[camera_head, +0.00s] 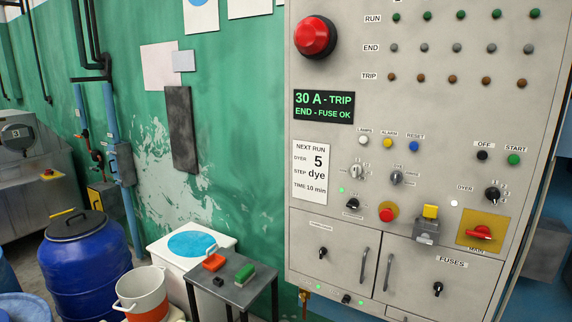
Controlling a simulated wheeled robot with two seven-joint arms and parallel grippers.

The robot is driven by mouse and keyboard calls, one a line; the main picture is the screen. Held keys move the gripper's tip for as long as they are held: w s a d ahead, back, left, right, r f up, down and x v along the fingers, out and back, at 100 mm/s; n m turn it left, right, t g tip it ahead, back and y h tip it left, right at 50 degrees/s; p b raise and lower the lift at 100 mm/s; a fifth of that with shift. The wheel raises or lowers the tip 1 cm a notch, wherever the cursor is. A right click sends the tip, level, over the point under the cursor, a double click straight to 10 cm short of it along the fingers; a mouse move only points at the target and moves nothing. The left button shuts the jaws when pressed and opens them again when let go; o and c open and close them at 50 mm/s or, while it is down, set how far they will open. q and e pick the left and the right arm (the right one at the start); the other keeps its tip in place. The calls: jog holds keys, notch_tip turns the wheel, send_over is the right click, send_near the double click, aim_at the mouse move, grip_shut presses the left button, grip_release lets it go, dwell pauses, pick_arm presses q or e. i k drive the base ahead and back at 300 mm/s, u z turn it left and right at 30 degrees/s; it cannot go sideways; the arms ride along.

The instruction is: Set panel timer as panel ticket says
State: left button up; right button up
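The grey control panel (440,130) fills the right side. Its white ticket (312,185) reads NEXT RUN, DYER 5, STEP dye, TIME 10 min. Right of the ticket are a pale knob (355,172) with small marks around it, a dark knob (396,179) with small labels around it, and a lower black knob (353,204). Their lettering is too small to read fully, so I cannot tell which is the timer or its setting. A black DYER knob (492,195) is farther right. Neither of my grippers is in view.
A display (324,106) reads 30 A - TRIP, END - FUSE OK. The panel also carries a big red button (315,37), green START button (513,160) and red MAIN switch (480,233). A small table (232,280), bucket (142,288) and blue drum (85,260) stand left.

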aim_at(356, 169)
jog(key=u, duration=0.25)
jog(key=i, duration=1.1)
jog(key=z, duration=0.85)
jog(key=i, duration=0.65)
jog(key=z, duration=0.5)
